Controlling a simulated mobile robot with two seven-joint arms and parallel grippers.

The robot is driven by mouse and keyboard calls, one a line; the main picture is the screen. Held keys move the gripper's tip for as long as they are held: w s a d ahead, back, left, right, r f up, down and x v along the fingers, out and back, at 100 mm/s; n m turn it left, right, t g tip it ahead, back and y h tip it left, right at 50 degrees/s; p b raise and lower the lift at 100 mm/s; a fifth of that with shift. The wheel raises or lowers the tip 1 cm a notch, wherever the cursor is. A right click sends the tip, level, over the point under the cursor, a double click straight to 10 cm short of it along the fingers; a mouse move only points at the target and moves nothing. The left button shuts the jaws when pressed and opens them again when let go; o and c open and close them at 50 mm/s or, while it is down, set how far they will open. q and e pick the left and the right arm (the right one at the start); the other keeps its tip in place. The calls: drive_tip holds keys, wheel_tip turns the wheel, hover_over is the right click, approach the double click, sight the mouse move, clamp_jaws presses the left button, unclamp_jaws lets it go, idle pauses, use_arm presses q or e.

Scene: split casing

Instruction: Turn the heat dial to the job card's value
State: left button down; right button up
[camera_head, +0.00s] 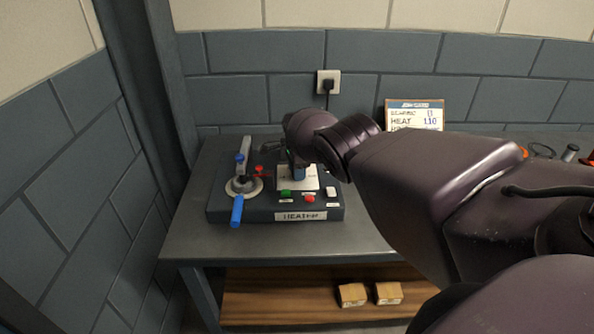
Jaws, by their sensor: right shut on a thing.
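The heat unit is a dark grey box (255,215) on the table, with a "HEAT" label on its front. Its white dial plate (312,184) shows only in part, and the scale is too small to read. My right gripper (298,172) points down at this plate, shut on the heat dial. The gripper and wrist hide most of the dial and its pointer. The job card (414,116) stands upright at the back; its heat line appears to read 110, and its lowest line is partly covered by my arm. My left gripper is not in view.
On the box are a blue-handled lever (237,210), a green button (286,193), a red button (309,198) and a white switch (331,192). A wall socket (328,82) with a plug is behind. Small cartons (352,294) lie on the lower shelf. The table's front left is clear.

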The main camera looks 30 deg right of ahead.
drive_tip(key=o, duration=0.9)
drive_tip(key=shift+o, duration=0.2)
